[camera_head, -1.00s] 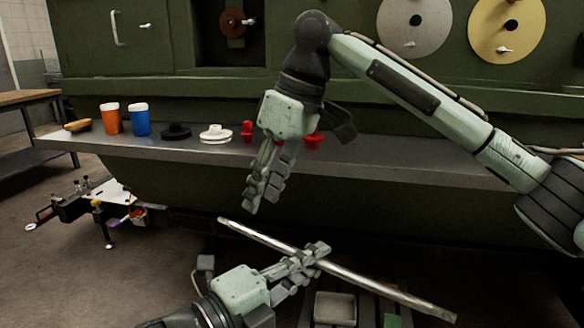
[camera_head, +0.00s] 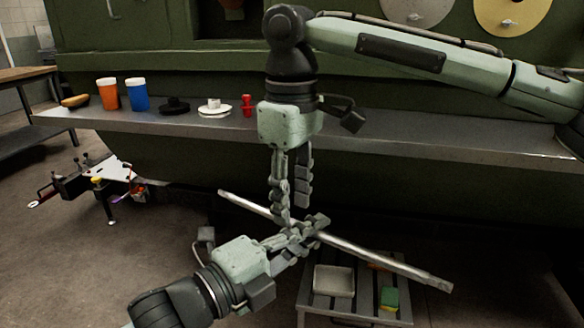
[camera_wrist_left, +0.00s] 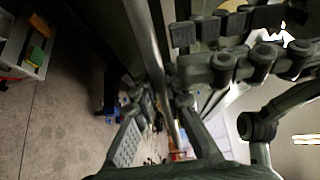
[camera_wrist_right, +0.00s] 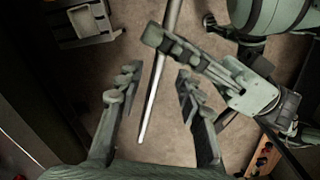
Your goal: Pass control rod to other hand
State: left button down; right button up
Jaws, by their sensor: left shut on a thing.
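The control rod (camera_head: 385,261) is a long, thin silver bar, slanting down from left to right in the head view. My left gripper (camera_head: 308,234) is shut on it near its middle and holds it in the air. The rod also crosses the left wrist view (camera_wrist_left: 150,45). My right gripper (camera_head: 291,207) points down just above the rod, left of the left gripper's fingertips, with its fingers apart. In the right wrist view the rod (camera_wrist_right: 149,105) runs between the open right fingers (camera_wrist_right: 157,88), apart from both. The left gripper (camera_wrist_right: 185,55) crosses it there.
A grey ledge (camera_head: 400,148) runs behind, carrying an orange cup (camera_head: 108,95), a blue cup (camera_head: 138,95), dark and white round parts and a red part (camera_head: 247,105). A low stand with a tray (camera_head: 333,280) and a green-yellow block (camera_head: 389,298) is below the rod.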

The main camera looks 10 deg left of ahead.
jog(key=shift+f, duration=1.35)
jog(key=shift+c, duration=0.4)
grip_shut()
pick_arm(q)
jog(key=c, duration=1.5)
grip_release()
